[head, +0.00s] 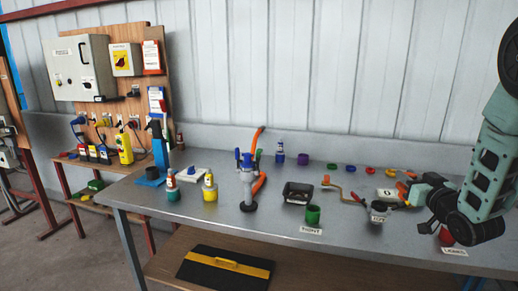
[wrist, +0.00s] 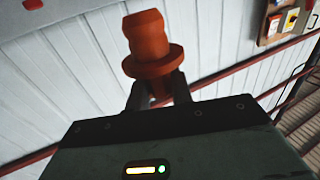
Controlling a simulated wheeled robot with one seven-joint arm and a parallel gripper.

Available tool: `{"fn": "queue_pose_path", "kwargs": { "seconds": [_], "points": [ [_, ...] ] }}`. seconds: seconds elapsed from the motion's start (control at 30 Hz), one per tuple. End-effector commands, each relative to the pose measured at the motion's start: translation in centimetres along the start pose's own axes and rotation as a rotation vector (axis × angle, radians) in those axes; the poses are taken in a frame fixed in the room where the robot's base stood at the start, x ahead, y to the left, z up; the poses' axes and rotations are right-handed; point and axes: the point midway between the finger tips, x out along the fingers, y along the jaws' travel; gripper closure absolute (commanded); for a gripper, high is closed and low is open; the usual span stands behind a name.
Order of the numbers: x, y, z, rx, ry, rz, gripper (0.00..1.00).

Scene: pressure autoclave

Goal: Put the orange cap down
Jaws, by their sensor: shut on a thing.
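The orange cap (wrist: 152,42), a flanged stepped piece, is held between the two fingers of my gripper (wrist: 158,88) in the wrist view. The fingers close on its lower part, below the wide flange. In the head view my gripper (head: 408,191) is at the right side of the table, with the orange cap (head: 401,187) at its tip. Part of the cap is hidden by the fingers. I cannot tell how high it is above the table.
The grey table (head: 200,222) holds a dark tray (head: 297,192), a green cup (head: 312,214) and a grey-topped jar (head: 379,209) near my gripper. A red ball-like thing (head: 446,236) lies under my arm. Bare tabletop shows at front centre. Several coloured rings lie along the back.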

Motion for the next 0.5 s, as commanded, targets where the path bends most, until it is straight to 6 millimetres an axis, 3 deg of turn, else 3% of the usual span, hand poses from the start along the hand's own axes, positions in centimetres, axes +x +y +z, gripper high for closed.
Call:
{"fn": "queue_pose_path", "kwargs": {
  "seconds": [0.27, 0.5],
  "points": [
    [0.2, -2.7, 6.7, -0.001, -0.009, 0.030, 1.00],
    [-1.0, -6.1, 15.3, -0.006, -0.010, 0.090, 1.00]
  ]
}}
